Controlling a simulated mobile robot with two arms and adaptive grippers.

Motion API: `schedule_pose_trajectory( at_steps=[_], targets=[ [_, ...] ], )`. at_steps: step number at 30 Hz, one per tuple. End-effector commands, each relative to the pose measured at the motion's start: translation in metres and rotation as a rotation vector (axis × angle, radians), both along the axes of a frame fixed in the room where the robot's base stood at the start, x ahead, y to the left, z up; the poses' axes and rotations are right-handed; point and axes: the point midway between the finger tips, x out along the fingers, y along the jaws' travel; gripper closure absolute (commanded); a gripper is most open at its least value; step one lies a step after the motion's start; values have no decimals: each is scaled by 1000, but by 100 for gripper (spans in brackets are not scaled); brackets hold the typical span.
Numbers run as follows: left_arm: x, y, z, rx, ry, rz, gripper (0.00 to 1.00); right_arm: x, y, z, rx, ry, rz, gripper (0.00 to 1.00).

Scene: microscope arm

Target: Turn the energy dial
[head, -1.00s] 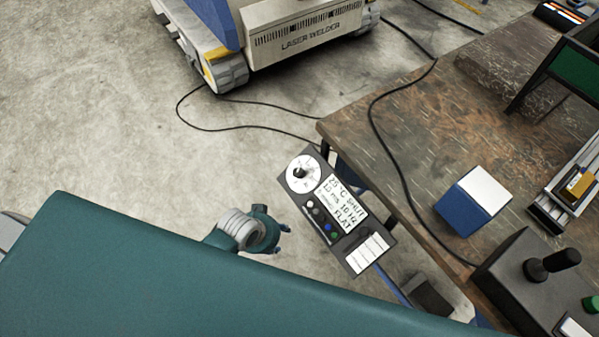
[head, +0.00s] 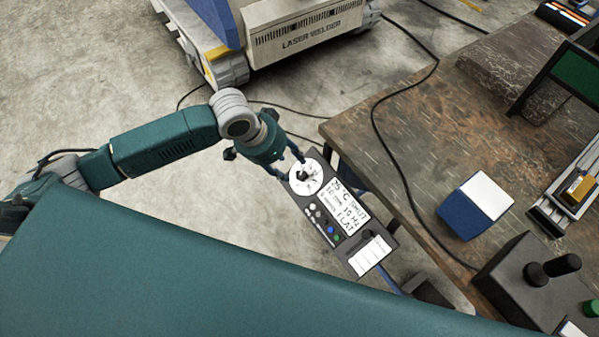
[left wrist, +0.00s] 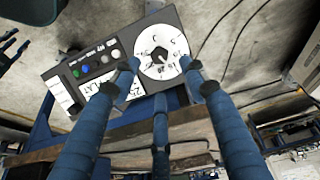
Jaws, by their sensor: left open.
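The control panel (head: 349,229) is a dark box with a white display, several small buttons and a white round dial plate (head: 317,181) at its upper left end. The energy dial, a dark knob (head: 303,176), sits in the middle of that plate. In the left wrist view the knob (left wrist: 158,54) shows between the fingers. My left gripper (head: 296,167) is open at the dial, with its blue fingers spread around the plate; I cannot tell whether they touch the knob. The left gripper (left wrist: 160,75) also shows in its wrist view.
A wooden workbench (head: 420,115) stands to the right, with a blue and white box (head: 475,205) and a joystick box (head: 520,285). A laser welder (head: 310,35) stands on the floor at the back. Black cables cross the floor and bench.

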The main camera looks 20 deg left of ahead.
Motion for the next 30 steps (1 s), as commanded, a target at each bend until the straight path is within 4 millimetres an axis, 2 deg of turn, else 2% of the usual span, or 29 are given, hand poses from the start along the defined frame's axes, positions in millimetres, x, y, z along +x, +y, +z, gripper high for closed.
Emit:
schedule_pose_trajectory(
  at_steps=[9,15,27,30],
  targets=[
    [17,-17,-56,-2,1,-1,56,0,1,0,1,0,0,60],
    [24,-23,-79,0,-1,-2,56,0,3,0,3,1,-2,60],
    [27,-25,-86,0,-2,-3,56,-1,3,0,4,3,-4,60],
    [26,-25,-86,0,-2,-3,76,-2,3,0,4,4,-4,60]
  ],
)
